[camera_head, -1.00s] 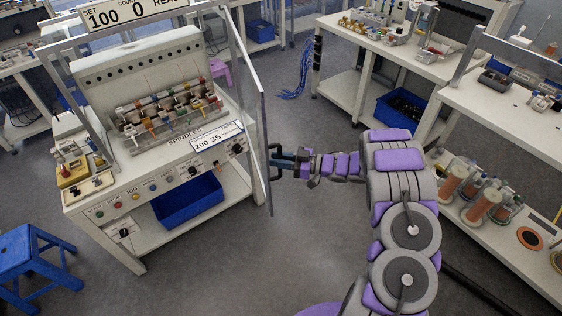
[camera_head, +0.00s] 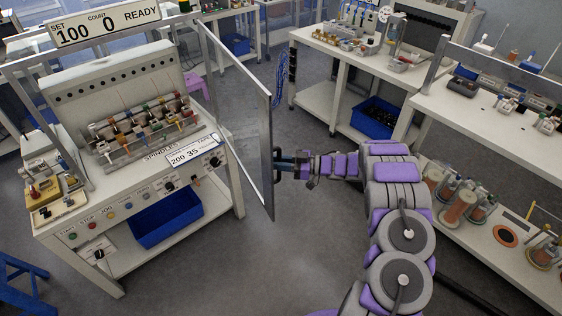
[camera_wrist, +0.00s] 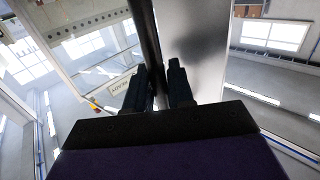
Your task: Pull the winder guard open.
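The winder guard (camera_head: 237,115) is a clear panel in a grey metal frame. In the head view it stands swung out from the right side of the winder (camera_head: 125,75), with its free edge toward me. My gripper (camera_head: 285,161) is at the dark handle (camera_head: 276,154) on that free edge. In the wrist view a dark upright bar (camera_wrist: 146,40) runs between the two black fingers of my gripper (camera_wrist: 160,85), which look closed around it. The exact finger contact is partly hidden. The winder's spindles show uncovered at its front.
A blue bin (camera_head: 166,218) sits on the winder's lower shelf. A blue stool (camera_head: 25,285) stands at the lower left. Benches with spools (camera_head: 466,205) line the right side. Grey floor (camera_head: 240,265) is clear below the guard.

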